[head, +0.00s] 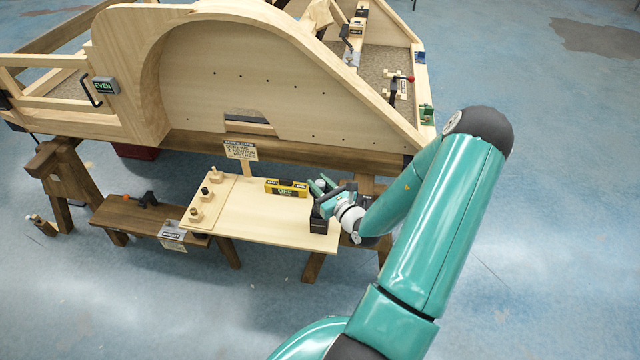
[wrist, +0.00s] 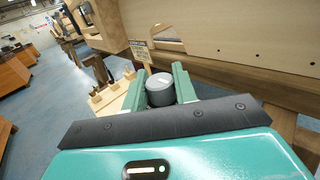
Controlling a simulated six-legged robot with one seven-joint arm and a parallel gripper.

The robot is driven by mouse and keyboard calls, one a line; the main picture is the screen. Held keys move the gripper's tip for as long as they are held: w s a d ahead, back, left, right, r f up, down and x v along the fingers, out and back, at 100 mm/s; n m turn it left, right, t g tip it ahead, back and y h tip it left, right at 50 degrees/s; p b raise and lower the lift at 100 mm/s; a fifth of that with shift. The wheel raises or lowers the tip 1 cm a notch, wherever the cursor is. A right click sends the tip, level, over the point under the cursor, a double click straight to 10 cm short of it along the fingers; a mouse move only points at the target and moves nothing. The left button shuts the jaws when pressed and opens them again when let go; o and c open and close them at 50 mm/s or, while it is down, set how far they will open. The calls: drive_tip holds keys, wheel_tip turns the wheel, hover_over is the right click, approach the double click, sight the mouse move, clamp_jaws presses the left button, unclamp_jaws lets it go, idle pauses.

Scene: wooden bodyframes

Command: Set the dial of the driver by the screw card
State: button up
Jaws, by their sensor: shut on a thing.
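The screw card (head: 240,149) stands upright behind the pale board; its small print is hard to read, though "NEWTON METRES" seems to show. It also stands beyond my fingers in the wrist view (wrist: 139,46). At the board's right end stands what looks like the driver, with a black base (head: 319,223); most of it is hidden by my gripper (head: 322,189). In the wrist view a grey round dial (wrist: 160,87) sits between my two teal fingers, which are shut on it. A pale mark shows on its top, too small to read.
A brown bench (head: 140,217) stands further left. The large wooden frame (head: 235,75) rises close behind.

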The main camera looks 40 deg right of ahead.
drive_tip(key=shift+n+y, duration=0.4)
drive_tip(key=shift+y, duration=0.1)
drive_tip(key=n+y, duration=0.2)
drive_tip(key=y, duration=0.2)
drive_tip(key=n+g+y, duration=0.1)
drive_tip(key=n+y, duration=0.2)
drive_tip(key=y, duration=0.1)
drive_tip(key=n+g+y, duration=0.5)
drive_tip(key=y, duration=0.2)
drive_tip(key=shift+n, duration=0.4)
drive_tip(key=shift+g+y, duration=0.3)
drive_tip(key=shift+g, duration=0.2)
drive_tip(key=o, duration=1)
drive_tip(key=shift+c, duration=0.2)
